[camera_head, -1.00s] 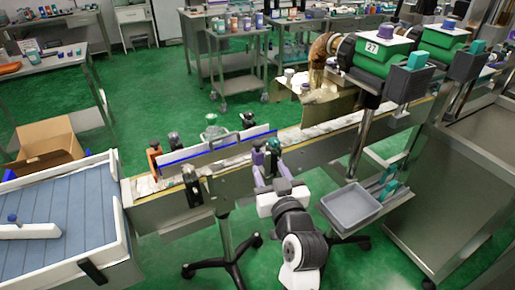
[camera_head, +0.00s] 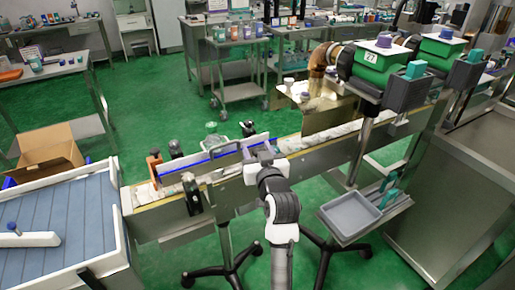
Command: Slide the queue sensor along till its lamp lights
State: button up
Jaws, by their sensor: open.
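My gripper (camera_head: 262,153) is at the near rail of the conveyor (camera_head: 325,140), right of the blue-striped guide. Its pale purple fingers are apart, seen from behind and partly covered by my wrist. I cannot clearly see what is between them; a small dark part there is mostly hidden. A black clamp-like unit (camera_head: 193,198) stands on the near rail, left of my gripper. Other small dark-headed units (camera_head: 175,148) stand along the far rail. I cannot tell for certain which unit is the queue sensor, and I see no lit lamp.
A grey tray (camera_head: 350,214) sits on a shelf at the right of my arm. A blue-grey slatted table (camera_head: 70,220) with a white bar is at the left. Green floor lies behind the conveyor.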

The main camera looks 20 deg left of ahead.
grip_shut()
dwell(0.3)
jog(key=shift+f, duration=0.1)
